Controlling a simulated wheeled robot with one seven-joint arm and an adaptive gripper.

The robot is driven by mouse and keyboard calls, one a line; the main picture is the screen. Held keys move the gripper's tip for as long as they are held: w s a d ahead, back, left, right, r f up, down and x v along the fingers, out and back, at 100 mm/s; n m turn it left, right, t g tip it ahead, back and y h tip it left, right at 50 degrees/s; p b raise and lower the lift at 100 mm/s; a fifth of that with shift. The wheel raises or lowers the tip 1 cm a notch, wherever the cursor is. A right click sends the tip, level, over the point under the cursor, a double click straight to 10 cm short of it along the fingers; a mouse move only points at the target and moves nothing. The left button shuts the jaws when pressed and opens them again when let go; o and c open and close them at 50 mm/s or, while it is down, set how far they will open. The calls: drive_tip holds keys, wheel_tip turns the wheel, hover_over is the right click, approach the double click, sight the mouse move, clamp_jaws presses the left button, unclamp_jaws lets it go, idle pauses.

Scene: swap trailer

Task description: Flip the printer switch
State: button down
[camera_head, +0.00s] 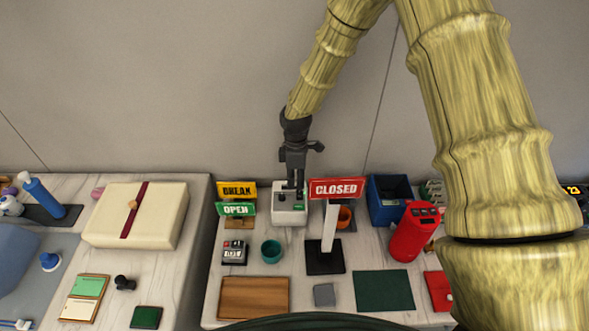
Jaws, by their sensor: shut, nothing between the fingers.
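A small light-grey box (289,216), apparently the printer, stands at the back of the counter, below my gripper. A small green mark shows on its front, and a dark knob or switch sits at its upper left. My gripper (293,190) is shut and empty. It points down with its fingertips at the top of the box. I cannot tell whether they touch it. The gripper hides part of the box top, and the switch's position is too small to read.
A red CLOSED sign (336,188) stands close right of the gripper. Yellow BREAK (237,190) and green OPEN (236,209) signs stand left. A teal cup (271,251), red canister (414,231) and blue bin (388,200) are nearby. A cream box (159,215) lies on the left counter.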

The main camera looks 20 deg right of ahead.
sight(299, 195)
drive_tip(key=shift+s+a+f+p, duration=0.15)
drive_tip(key=shift+f+p, duration=0.6)
drive_tip(key=shift+f, duration=1.05)
